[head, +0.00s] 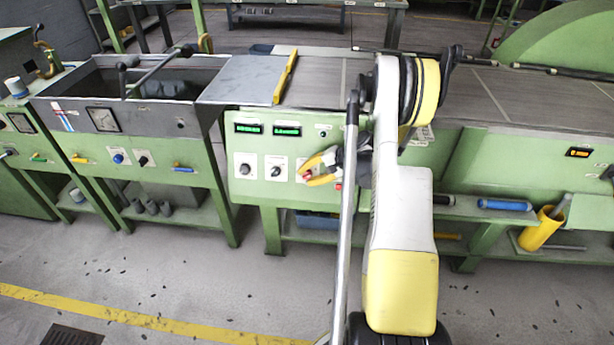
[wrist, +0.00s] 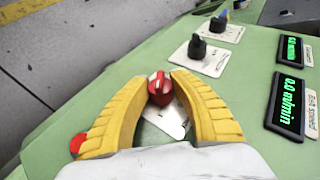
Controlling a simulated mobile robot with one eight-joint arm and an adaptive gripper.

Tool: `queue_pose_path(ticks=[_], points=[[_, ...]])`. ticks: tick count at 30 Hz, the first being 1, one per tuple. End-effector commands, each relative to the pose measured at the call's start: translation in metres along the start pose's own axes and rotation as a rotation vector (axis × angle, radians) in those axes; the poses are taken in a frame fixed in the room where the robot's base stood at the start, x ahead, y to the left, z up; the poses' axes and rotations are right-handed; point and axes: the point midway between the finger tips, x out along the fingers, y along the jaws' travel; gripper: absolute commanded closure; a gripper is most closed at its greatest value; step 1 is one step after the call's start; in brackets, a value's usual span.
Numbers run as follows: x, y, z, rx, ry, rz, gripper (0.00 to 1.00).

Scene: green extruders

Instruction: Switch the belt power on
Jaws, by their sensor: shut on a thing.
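A red rotary knob (wrist: 160,90) sits on a pale label plate (wrist: 165,119) on the green control panel (wrist: 115,85). In the wrist view my gripper (wrist: 160,82) has its two yellow fingers curved around the red knob, with the tips close against its sides. In the head view my gripper (head: 304,173) reaches the front of the green panel (head: 240,200) from the right, its yellow fingers at the red knob. The gripper is shut on the knob. Part of the plate is hidden by the fingers.
Two black knobs (wrist: 197,46) and (wrist: 218,22) sit farther along the panel. Beside them are two lit green displays (wrist: 287,101), one reading 0.0 m/min. A red button (wrist: 78,143) is near the left finger. A grey conveyor belt (head: 320,85) runs above the panel.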

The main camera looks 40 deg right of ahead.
Motion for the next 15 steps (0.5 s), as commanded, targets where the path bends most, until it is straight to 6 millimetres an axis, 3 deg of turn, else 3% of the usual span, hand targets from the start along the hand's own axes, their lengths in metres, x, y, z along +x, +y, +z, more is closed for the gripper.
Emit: queue_pose_path(ticks=[5, 6, 7, 15], points=[[0.0004, 0.0002, 0.0001, 0.0, 0.0, 0.001, 1.0], [0.0003, 0.0002, 0.0001, 0.0, 0.0, 0.001, 0.6], [0.0003, 0.0002, 0.0001, 0.0, 0.0, 0.001, 0.51], [0.0002, 0.0001, 0.0001, 0.0, 0.0, 0.001, 0.49]])
